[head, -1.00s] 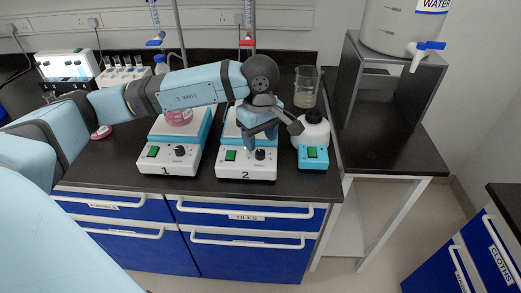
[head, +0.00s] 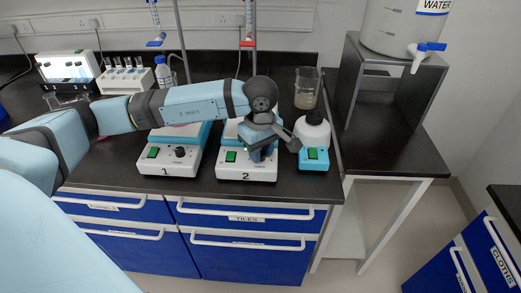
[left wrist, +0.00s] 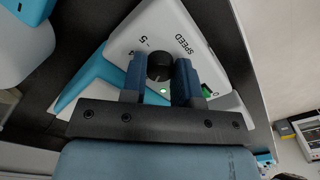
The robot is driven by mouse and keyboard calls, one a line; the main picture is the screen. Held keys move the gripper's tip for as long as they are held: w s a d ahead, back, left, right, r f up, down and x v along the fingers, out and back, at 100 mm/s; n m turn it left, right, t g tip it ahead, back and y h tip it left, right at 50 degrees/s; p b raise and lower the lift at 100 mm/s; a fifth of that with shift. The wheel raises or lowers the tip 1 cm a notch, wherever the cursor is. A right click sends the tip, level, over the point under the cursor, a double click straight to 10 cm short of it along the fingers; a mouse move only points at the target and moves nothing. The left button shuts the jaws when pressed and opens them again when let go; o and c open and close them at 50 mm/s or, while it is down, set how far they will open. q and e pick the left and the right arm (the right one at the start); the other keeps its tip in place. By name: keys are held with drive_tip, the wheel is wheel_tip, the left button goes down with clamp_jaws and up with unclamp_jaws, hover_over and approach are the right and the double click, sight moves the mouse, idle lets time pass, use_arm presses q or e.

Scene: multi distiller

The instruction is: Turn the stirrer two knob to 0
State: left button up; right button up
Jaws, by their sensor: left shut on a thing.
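Stirrer two (head: 232,173) is the white and light-blue unit marked 2, with a green switch (head: 231,156) on its front. The panel (left wrist: 176,28) shows SPEED and the figures 4 and 5. A small green light shows beside the knob. I cannot tell the pointer's exact setting.
Stirrer one (head: 165,168) stands to the left, with its knob (head: 180,152) visible. A white and blue unit with a round top (head: 313,145) stands close on the right. A glass beaker (head: 306,88) is behind it. Stand rods rise behind the stirrers.

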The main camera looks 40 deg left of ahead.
use_arm(q)
drive_tip(key=shift+n, duration=0.3)
use_arm(e)
drive_tip(key=shift+f, duration=0.15)
use_arm(q)
drive_tip(key=shift+n+b, duration=0.65)
drive_tip(key=shift+n, duration=0.25)
drive_tip(key=n+b, duration=0.1)
drive_tip(key=n, duration=0.2)
drive_tip(key=shift+n, duration=0.3)
drive_tip(key=n, duration=0.2)
drive_tip(key=shift+n+b, duration=0.35)
drive_tip(key=shift+n, duration=0.05)
drive_tip(key=n, duration=0.3)
drive_tip(key=shift+n+b, duration=0.35)
drive_tip(key=shift+n, duration=0.95)
use_arm(e)
drive_tip(key=shift+w+a+f+t, duration=0.15)
drive_tip(key=shift+a+f+t, duration=0.1)
drive_tip(key=shift+t, duration=0.05)
use_arm(q)
drive_tip(key=shift+r, duration=0.1)
drive_tip(key=o, duration=0.9)
drive_tip(key=shift+o, duration=0.2)
